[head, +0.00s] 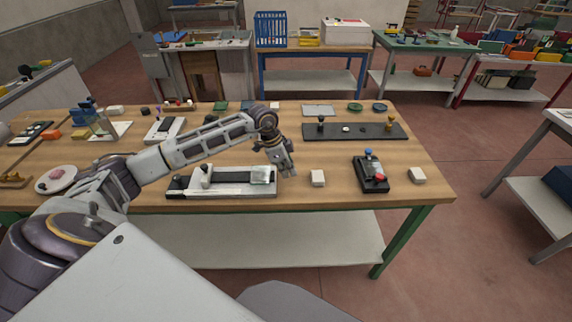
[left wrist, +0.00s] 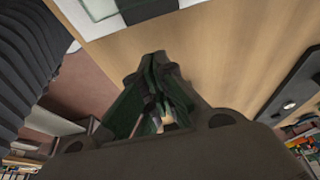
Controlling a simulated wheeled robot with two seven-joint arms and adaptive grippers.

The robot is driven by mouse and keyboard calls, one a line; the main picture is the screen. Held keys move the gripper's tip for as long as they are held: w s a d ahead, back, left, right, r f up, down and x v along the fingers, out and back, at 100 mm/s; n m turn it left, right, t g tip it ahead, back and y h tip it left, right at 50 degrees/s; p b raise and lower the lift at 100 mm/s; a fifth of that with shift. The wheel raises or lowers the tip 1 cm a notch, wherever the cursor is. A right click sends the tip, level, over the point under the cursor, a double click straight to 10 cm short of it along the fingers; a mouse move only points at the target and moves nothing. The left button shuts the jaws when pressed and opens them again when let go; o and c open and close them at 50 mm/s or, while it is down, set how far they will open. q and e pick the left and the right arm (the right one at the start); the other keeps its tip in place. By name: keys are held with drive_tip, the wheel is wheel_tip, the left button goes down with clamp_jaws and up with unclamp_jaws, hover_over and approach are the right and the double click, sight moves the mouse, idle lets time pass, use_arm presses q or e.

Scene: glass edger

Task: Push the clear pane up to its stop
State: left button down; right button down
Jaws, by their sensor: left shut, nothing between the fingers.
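The clear pane (head: 262,175) is a small glassy sheet lying at the right end of a long white-and-black edger fixture (head: 225,188). A white upright part (head: 206,174) stands to the left on the same fixture. My left gripper (head: 286,171) points down, shut and empty, just right of the pane. I cannot tell whether its fingers touch the pane. In the left wrist view the shut fingers (left wrist: 152,65) show over the bare wood, with part of the white fixture (left wrist: 72,18) at the top left. My right gripper is not in view.
A black device with a red part (head: 371,175) and another white block (head: 417,175) are further right. A long dark plate (head: 355,131) lies behind.

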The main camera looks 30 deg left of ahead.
sight(261, 174)
use_arm(q)
drive_tip(key=shift+s+a+r+p, duration=0.15)
drive_tip(key=shift+s+a, duration=0.15)
drive_tip(key=shift+a, duration=0.2)
drive_tip(key=shift+s+a+f+p, duration=0.15)
drive_tip(key=shift+s+a, duration=0.1)
drive_tip(key=shift+a, duration=0.25)
drive_tip(key=shift+s+a+r+p, duration=0.15)
drive_tip(key=shift+s+a, duration=0.15)
drive_tip(key=shift+a, duration=0.2)
drive_tip(key=shift+s+a, duration=0.1)
drive_tip(key=shift+a, duration=0.05)
drive_tip(key=shift+a, duration=0.1)
